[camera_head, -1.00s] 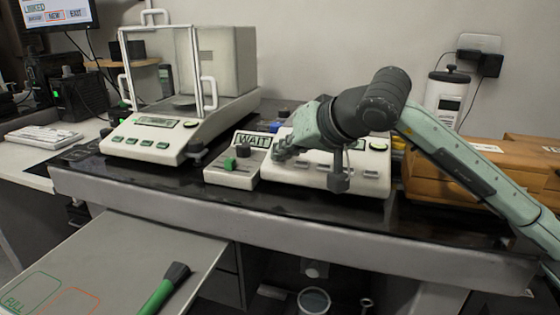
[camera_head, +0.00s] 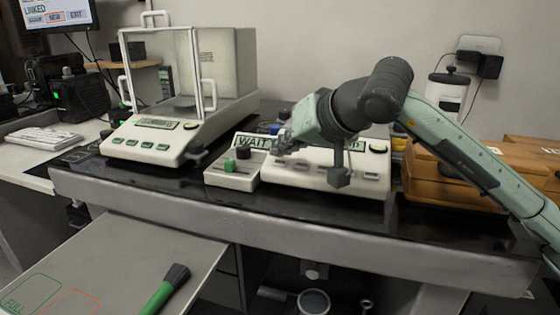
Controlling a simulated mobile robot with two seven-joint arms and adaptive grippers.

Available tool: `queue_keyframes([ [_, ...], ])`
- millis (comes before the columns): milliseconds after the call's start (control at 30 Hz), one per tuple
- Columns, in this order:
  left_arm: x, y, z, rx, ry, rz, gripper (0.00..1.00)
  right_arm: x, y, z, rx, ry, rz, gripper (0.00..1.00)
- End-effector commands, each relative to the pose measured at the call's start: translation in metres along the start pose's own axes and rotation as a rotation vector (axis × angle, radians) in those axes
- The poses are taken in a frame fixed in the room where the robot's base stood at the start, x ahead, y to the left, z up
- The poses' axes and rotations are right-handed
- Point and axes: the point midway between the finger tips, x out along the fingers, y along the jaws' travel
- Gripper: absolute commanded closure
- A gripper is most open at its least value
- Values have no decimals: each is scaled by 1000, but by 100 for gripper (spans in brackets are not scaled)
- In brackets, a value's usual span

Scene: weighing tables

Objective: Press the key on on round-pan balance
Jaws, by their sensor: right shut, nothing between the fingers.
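A white balance (camera_head: 300,181) stands mid-table behind my right arm. A display reading about "WAIT" (camera_head: 252,142) shows at its left, partly covered. Pale keys (camera_head: 371,176) line its front, and a round green mark (camera_head: 378,149) is at its right. Its pan is hidden, so I cannot tell its shape. My right gripper (camera_head: 282,150) is shut and empty over the left part of this panel; contact cannot be told. A second balance (camera_head: 140,130), at the left, has a clear draft shield, a dark round-looking pan (camera_head: 184,102) and green keys (camera_head: 147,144). My left gripper is out of view.
A small box (camera_head: 231,178) with green and black knobs sits left of the middle balance. Orange-brown boxes (camera_head: 425,180) stand at the right, with a white canister (camera_head: 446,96) behind. A lower grey surface (camera_head: 120,255) holds a green-handled tool (camera_head: 163,292). The table's front strip is clear.

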Motion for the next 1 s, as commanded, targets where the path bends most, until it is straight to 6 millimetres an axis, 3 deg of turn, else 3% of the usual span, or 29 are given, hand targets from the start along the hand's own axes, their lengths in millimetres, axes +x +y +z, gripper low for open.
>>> queue_keyframes([
  [600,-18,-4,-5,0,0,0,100,-33,-24,-25,-2,2,0,100],
  [1000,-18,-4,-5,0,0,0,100,-35,-25,-25,0,0,0,100],
])
